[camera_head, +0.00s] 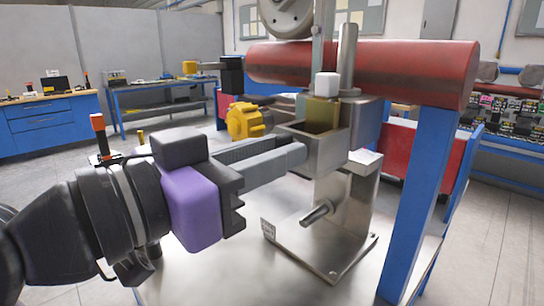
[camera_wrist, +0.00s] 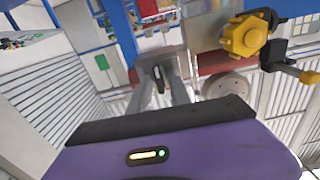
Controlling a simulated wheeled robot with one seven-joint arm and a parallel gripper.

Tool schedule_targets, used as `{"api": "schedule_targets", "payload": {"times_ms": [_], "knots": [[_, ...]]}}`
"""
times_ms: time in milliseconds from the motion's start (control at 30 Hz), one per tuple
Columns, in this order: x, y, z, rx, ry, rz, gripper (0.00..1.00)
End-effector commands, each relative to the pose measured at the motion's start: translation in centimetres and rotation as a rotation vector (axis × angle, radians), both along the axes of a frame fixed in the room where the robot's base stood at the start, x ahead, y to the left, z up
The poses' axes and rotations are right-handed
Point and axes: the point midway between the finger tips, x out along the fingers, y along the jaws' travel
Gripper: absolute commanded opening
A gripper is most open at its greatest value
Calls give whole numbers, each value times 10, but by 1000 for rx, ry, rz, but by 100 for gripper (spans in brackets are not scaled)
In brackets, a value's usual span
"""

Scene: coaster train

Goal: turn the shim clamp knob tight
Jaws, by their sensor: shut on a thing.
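My gripper (camera_head: 300,153), with a purple body and long grey fingers, reaches right to the side of a metal clamp fixture (camera_head: 330,160). In the wrist view, the fingertips (camera_wrist: 163,84) close around a small dark part (camera_wrist: 158,79) at the fixture. It may be the shim clamp knob, but its shape is mostly hidden. In the head view the fingers and fixture hide it. A yellow lobed knob (camera_head: 244,121) stands behind the fingers, apart from them. It also shows at upper right in the wrist view (camera_wrist: 244,36).
A red cylindrical beam (camera_head: 400,72) crosses behind the fixture, on a blue post (camera_head: 425,190). The fixture stands on a metal base plate (camera_head: 315,245) with a short side rod (camera_head: 318,213). Clear tabletop lies in front. Blue workbenches (camera_head: 45,125) stand far left.

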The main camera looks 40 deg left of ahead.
Motion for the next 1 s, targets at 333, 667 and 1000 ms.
{"api": "schedule_targets", "payload": {"times_ms": [333, 667, 1000], "knots": [[0, -1, -6, 254, -22, 0, 0], [-1, -3, -6, 568, -46, 0, 0], [-1, -4, -6, 890, -71, 0, 0]]}}
